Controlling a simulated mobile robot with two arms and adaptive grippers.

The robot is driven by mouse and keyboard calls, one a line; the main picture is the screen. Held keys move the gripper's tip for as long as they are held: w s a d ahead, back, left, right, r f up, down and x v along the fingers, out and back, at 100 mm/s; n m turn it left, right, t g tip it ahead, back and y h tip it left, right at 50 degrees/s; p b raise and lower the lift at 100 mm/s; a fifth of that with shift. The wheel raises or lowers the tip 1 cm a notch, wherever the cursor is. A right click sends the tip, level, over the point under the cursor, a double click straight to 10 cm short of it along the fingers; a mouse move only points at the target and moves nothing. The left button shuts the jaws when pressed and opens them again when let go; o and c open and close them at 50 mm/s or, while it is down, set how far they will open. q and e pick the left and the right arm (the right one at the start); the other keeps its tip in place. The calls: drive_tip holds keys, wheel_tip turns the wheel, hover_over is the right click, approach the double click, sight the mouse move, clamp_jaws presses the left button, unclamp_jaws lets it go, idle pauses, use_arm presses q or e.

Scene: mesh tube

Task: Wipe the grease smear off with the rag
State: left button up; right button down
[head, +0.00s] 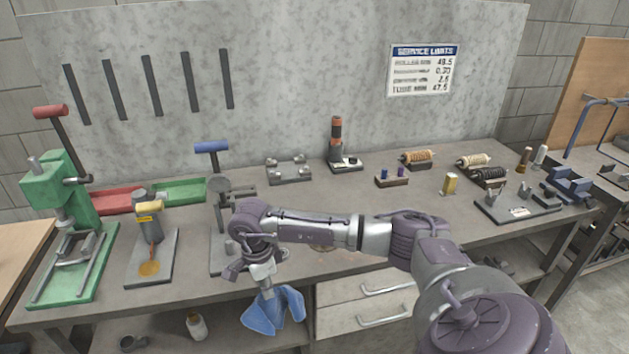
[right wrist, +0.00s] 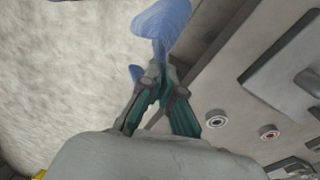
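The blue rag (head: 272,312) hangs from my right gripper (head: 266,284), in front of the bench's front edge in the head view. In the right wrist view the teal-padded fingers of the right gripper (right wrist: 160,82) are closed together on the rag (right wrist: 163,20), which spreads out beyond the tips. An amber grease smear (head: 149,268) lies on the grey base plate of a small fixture (head: 150,228) at the left of the bench, apart from the rag. My left gripper is not in view.
A green press (head: 62,205) stands left of the smeared fixture, and a blue-handled tool (head: 215,185) stands right of it. Red (head: 112,200) and green (head: 180,191) trays lie behind. A bottle (head: 196,326) stands on the lower shelf. Drawers (head: 345,290) sit under the bench.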

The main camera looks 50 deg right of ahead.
drive_tip(key=w+d+r+m+p, duration=0.1)
drive_tip(key=d+r+m, duration=0.2)
drive_tip(key=d+m, duration=0.95)
drive_tip(key=w+d+r+m+p, duration=0.15)
drive_tip(key=d+r+m, duration=0.4)
drive_tip(key=m, duration=1.15)
drive_tip(key=shift+t+y, duration=0.3)
drive_tip(key=f+b, duration=0.2)
drive_tip(key=f, duration=0.1)
drive_tip(key=d+f+b, duration=0.1)
drive_tip(key=f+b, duration=0.1)
drive_tip(key=f, duration=0.2)
drive_tip(key=d+f+b, duration=0.1)
drive_tip(key=f+b, duration=0.1)
drive_tip(key=f, duration=0.1)
drive_tip(key=shift+w+f, duration=0.1)
drive_tip(key=shift+f, duration=0.25)
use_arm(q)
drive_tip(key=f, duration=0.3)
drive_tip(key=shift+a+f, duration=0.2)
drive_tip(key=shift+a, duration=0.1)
use_arm(e)
drive_tip(key=shift+r, duration=0.1)
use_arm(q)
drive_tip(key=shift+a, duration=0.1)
use_arm(e)
drive_tip(key=shift+c, duration=1.6)
unclamp_jaws()
